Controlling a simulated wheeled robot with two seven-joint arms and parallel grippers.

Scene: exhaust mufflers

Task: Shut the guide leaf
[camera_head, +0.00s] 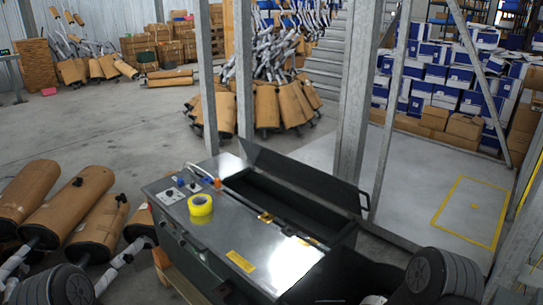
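The guide leaf appears to be the long dark metal panel (305,178) standing up along the far side of the machine (235,235). It is raised and tilted, with an open dark trough (272,195) in front of it. I cannot see its hinge clearly. Dark rounded parts of my arms show at the bottom left and bottom right corners. Neither gripper's fingers show, and nothing of mine visibly touches the leaf.
A yellow tape roll (200,205) and small knobs sit on the machine's top. Steel posts (355,90) rise just behind the leaf. Brown-wrapped mufflers (65,205) lie at the left. A yellow-outlined floor area (470,212) at the right is clear.

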